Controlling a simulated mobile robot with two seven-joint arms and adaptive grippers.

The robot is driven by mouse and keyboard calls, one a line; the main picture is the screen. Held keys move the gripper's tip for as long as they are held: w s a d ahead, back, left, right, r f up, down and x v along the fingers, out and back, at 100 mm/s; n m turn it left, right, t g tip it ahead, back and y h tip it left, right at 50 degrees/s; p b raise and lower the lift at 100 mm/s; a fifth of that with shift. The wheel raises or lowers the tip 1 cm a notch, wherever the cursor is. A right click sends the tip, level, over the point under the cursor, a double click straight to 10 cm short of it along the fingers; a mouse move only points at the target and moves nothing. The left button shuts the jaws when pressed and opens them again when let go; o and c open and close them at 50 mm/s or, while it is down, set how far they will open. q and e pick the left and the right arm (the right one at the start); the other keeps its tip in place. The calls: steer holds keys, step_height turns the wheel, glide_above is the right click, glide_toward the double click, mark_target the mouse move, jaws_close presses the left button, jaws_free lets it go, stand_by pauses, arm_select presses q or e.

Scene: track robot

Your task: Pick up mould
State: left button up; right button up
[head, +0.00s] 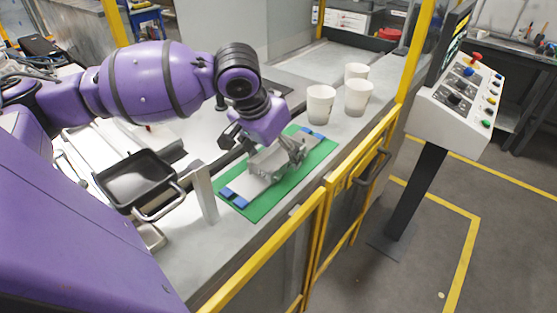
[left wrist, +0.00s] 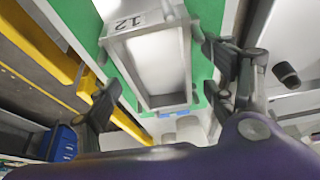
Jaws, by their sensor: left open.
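The mould (head: 268,164) is a grey metal block on a green mat (head: 236,205), with blue pieces near the mat's two ends. In the left wrist view the mould (left wrist: 150,60) shows as a boxy grey shape with a raised rim and the number 12 on its end. My left gripper (head: 265,146) is right over the mould and partly hides it. In the left wrist view the open fingers (left wrist: 163,92) stand on either side of the mould, with gaps between. My right gripper is not in view.
White cups (head: 320,104) stand beyond the mat. A black tray (head: 140,180) and an upright metal plate (head: 205,195) are to the left. A yellow-framed barrier (head: 330,190) runs along the table's right edge. A control console (head: 460,105) stands outside it.

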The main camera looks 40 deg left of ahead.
mark_target(277, 162)
arm_select(q)
steer(key=c, duration=1.8)
steer(key=shift+r, duration=0.1)
step_height(277, 162, up, 10)
steer(key=shift+p, duration=0.4)
